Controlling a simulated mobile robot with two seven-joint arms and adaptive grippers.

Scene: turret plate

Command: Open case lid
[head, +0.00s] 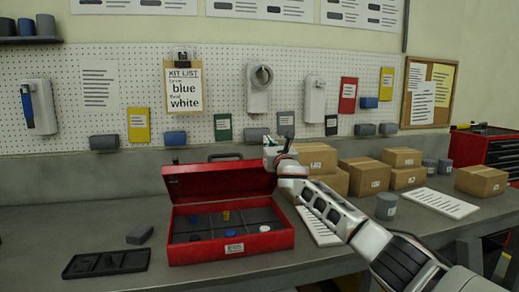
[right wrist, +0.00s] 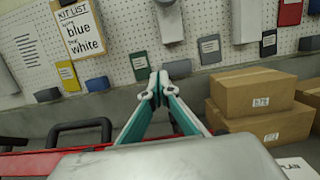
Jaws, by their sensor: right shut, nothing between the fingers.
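The red case (head: 270,243) stands on the workbench with its lid (head: 215,182) raised, leaning back a little at the rear of the case. The divided dark inside shows, with a few small pieces in blue, yellow and white. A black handle (head: 225,156) sits at the lid's top edge; it also shows in the right wrist view (right wrist: 82,126), beside the lid's red edge (right wrist: 30,162). My right gripper (head: 275,148) is at the lid's upper right corner, its fingers (right wrist: 158,82) together and empty. Whether it touches the lid cannot be told. My left gripper is not in view.
Cardboard boxes (head: 365,174) stand close to the right of my right gripper. A black tray (head: 106,262) and a grey block (head: 140,233) lie left of the case. Behind is a pegboard (head: 220,75) with a kit list (head: 184,88).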

